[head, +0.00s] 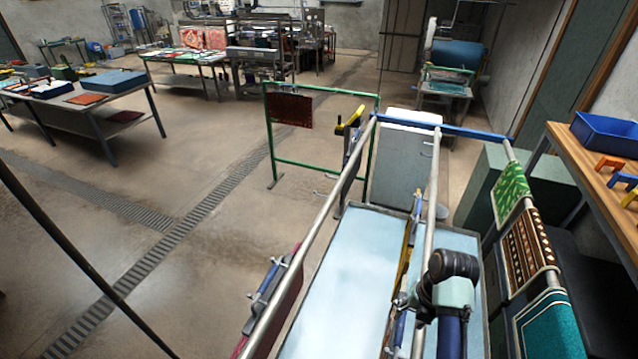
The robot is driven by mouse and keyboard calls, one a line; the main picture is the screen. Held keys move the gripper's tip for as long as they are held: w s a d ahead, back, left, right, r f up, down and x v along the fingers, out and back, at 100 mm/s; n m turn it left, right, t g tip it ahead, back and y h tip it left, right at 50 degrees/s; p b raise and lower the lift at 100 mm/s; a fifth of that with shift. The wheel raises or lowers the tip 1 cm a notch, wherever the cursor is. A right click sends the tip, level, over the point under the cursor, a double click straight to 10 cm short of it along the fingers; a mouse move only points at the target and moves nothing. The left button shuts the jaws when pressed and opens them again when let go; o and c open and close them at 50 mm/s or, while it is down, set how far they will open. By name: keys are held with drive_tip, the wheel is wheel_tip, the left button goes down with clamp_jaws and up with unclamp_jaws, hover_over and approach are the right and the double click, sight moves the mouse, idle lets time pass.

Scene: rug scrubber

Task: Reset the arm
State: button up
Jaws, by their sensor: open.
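My gripper cannot be made out in the head view. A dark jointed part with a blue tube below it stands at the lower right, over the wash basin (345,285); it may be a part of my arm, but I cannot tell. The basin is long, with a light blue floor, and metal rails run above it.
Small rugs (527,240) hang on the right rail. A wooden bench (582,172) with a blue bin (607,135) stands at the right. A green frame (322,165) holds a dark red rug (291,110). The floor at left is open, crossed by drain grates.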

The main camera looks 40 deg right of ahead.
drive_tip(key=w+a+r+m+t+h, duration=0.1)
drive_tip(key=w+a+r+m+t, duration=0.2)
drive_tip(key=w+a+m, duration=0.6)
drive_tip(key=w+a+r+m+t+h, duration=0.2)
drive_tip(key=w+a+r+m, duration=0.15)
drive_tip(key=a, duration=0.85)
drive_tip(key=s+a+r+m+t+y, duration=0.1)
drive_tip(key=a+r+m, duration=0.4)
drive_tip(key=a, duration=0.5)
drive_tip(key=s+a+r+m+t+y, duration=0.1)
drive_tip(key=a+r+m+t, duration=0.4)
drive_tip(key=a, duration=0.5)
wheel_tip(320, 180, up, 2)
drive_tip(key=shift+s+r+m, duration=0.2)
drive_tip(key=shift+s+m, duration=0.55)
drive_tip(key=shift+s, duration=0.1)
drive_tip(key=shift+d, duration=0.1)
